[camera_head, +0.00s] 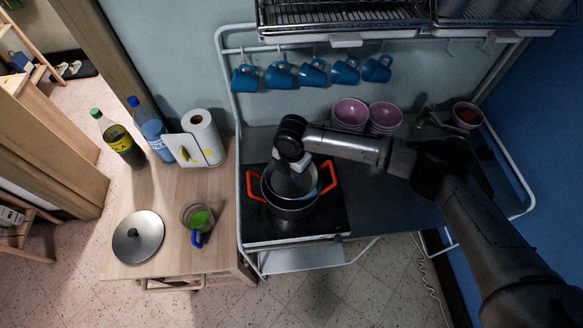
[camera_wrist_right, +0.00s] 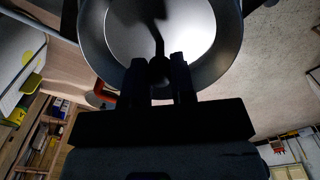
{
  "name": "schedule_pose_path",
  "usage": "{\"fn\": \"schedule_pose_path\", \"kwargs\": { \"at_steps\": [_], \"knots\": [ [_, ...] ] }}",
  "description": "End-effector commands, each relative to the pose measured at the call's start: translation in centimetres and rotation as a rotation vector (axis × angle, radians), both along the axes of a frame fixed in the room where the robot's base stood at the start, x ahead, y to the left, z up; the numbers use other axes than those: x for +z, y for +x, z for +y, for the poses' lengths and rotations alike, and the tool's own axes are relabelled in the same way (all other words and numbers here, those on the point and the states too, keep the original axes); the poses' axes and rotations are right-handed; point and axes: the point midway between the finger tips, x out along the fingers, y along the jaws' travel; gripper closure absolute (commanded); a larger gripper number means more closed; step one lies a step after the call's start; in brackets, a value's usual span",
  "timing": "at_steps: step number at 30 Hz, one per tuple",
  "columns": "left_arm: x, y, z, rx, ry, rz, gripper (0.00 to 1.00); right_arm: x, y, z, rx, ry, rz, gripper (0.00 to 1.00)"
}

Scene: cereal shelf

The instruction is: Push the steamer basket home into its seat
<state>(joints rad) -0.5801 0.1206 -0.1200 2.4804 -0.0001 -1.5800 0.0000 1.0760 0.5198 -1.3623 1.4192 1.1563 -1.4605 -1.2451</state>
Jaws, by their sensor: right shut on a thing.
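A metal pot (camera_head: 288,212) with two orange handles stands on the black hob (camera_head: 335,215). The steamer basket (camera_head: 313,194) seems to be the metal piece inside the pot's mouth, mostly hidden by my arm. My right gripper (camera_head: 292,186) points down over the pot. In the right wrist view, its fingers (camera_wrist_right: 160,72) are closed around a dark stem (camera_wrist_right: 159,42) that rises in front of the round, shiny metal interior (camera_wrist_right: 200,30). I cannot tell how deep the basket sits or whether it is level. My left gripper is not in view.
A lid (camera_head: 138,240) and a cup with green contents (camera_head: 199,218) lie on the wooden counter left of the pot. Bottles (camera_head: 120,143) and a paper roll (camera_head: 202,130) stand behind. Blue mugs (camera_head: 312,73) hang above; purple bowls (camera_head: 350,113) are behind my forearm.

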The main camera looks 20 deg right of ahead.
Motion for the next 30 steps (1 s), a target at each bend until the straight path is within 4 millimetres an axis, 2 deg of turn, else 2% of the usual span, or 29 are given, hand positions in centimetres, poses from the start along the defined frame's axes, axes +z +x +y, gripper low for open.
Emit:
{"fn": "schedule_pose_path", "kwargs": {
  "at_steps": [30],
  "knots": [
    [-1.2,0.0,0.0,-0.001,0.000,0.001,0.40,-2.9,0.0,0.0,0.000,0.001,-0.001,1.00]
  ]
}}
